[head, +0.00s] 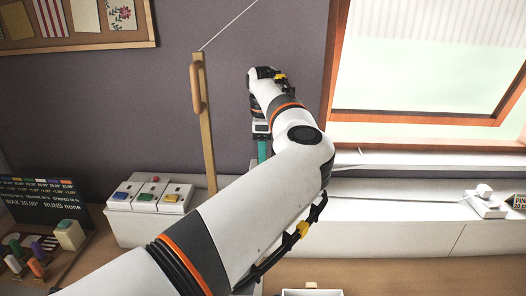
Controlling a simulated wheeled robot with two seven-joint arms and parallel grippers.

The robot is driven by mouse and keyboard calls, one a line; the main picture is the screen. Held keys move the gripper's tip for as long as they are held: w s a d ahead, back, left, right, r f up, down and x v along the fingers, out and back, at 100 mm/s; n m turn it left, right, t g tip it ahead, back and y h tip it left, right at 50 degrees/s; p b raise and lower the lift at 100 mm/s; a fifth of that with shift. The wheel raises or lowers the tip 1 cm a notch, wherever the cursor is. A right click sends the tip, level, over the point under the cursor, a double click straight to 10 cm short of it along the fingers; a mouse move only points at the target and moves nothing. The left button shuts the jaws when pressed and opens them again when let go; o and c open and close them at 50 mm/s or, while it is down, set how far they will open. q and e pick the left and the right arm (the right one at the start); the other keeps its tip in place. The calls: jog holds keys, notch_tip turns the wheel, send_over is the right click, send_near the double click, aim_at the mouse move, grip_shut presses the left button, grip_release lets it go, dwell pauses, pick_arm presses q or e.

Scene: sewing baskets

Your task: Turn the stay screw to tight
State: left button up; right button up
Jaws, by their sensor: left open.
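I cannot make out the stay screw; it may be hidden behind my left arm or too small to tell. The window (415,119) with its orange-brown frame is at the upper right, and its sash looks tilted. A thin pale bar (361,153) shows at the sill, just right of my arm. My left arm crosses the middle, and my left gripper (262,151) points down beyond the elbow, left of the window. Its teal fingers show edge-on, with nothing seen held. The right gripper is out of view.
A wooden bar with a handle (196,88) stands against the wall, its cord rising right. A white box with coloured buttons (148,198) is left of my arm. A dark display board (40,199) and spools stand far left. A white plug block (486,204) is right.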

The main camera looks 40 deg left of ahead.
pick_arm(q)
jog(key=shift+f, duration=0.8)
jog(key=shift+c, duration=0.5)
jog(key=c, duration=0.9)
